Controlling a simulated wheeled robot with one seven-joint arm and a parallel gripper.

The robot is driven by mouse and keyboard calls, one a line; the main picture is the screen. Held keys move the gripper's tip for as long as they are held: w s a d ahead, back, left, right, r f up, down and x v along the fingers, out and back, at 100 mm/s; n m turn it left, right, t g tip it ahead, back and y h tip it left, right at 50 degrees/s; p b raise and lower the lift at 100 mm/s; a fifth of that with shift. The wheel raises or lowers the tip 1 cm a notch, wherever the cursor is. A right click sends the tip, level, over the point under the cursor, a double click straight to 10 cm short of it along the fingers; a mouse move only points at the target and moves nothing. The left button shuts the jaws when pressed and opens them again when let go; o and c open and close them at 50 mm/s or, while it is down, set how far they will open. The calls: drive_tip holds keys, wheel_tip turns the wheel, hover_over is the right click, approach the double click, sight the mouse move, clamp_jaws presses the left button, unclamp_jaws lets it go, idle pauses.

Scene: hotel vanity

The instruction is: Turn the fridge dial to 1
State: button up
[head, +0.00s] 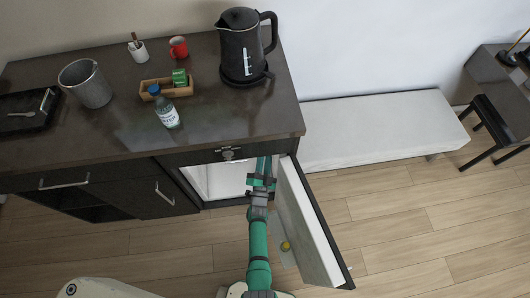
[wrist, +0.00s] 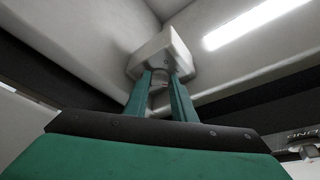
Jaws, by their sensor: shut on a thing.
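The small fridge (head: 222,180) under the counter stands open, with its white interior showing. In the wrist view, a white housing (wrist: 160,50) sits in an inner corner of the fridge. The pale dial (wrist: 158,78) is under that housing, between the two green fingers of my gripper (wrist: 160,85). The gripper is shut on the dial. The dial's number marks cannot be read. In the head view, my gripper (head: 263,166) reaches into the fridge opening, its tips hidden below the counter edge, and the dial is out of sight.
The open fridge door (head: 316,232) stands close to the right of my arm. The counter (head: 120,125) overhangs above, holding a kettle (head: 243,48), a bottle (head: 165,110) and a metal bin (head: 87,85). A light strip (wrist: 250,22) glows inside the fridge. The floor right of the door is clear.

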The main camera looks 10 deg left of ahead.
drive_tip(key=shift+w+d+r+n, duration=0.15)
drive_tip(key=shift+d+n, duration=0.05)
drive_tip(key=shift+n, duration=0.1)
drive_tip(key=o, duration=0.8)
drive_tip(key=shift+a, duration=0.1)
drive_tip(key=shift+v, duration=5.45)
drive_tip(key=shift+c, duration=0.3)
